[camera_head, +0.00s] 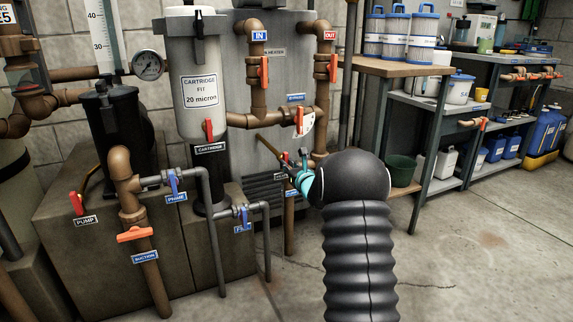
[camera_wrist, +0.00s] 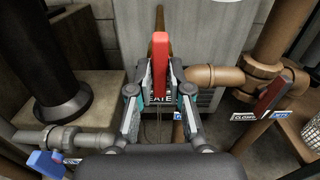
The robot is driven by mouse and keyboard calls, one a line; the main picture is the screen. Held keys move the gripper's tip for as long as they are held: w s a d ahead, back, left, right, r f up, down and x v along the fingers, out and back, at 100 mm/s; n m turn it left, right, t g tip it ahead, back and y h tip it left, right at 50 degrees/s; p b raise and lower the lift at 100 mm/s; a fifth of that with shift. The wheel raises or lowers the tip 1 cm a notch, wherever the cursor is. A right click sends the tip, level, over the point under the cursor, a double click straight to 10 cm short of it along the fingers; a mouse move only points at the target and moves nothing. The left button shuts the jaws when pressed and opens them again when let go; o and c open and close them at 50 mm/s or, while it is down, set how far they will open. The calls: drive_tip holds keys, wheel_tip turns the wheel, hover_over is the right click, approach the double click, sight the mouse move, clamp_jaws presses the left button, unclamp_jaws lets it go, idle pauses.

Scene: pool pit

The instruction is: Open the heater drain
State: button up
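A red lever handle (camera_wrist: 160,62) stands upright between the two fingers of my gripper (camera_wrist: 160,82) in the wrist view. A white label below it is partly hidden, with only "EATE" readable. The fingertips lie close on both sides of the handle. I cannot tell whether they touch it. In the head view, my gripper (camera_head: 297,172) is at the low front of the grey heater tank (camera_head: 275,100). The red handle (camera_head: 285,158) shows just beyond the fingertips there. The drain valve's body is largely hidden by my gripper.
Another red lever (camera_wrist: 272,95) is to the right in the wrist view, near a "CLOSED" label (camera_wrist: 245,117). A blue valve handle (camera_wrist: 45,164) is at lower left. A shelf bench (camera_head: 420,115) stands at right. The floor (camera_head: 480,260) in front of it is clear.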

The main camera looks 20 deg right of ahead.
drive_tip(key=o, duration=0.4)
drive_tip(key=shift+s+d, duration=0.1)
drive_tip(key=shift+s, duration=3.4)
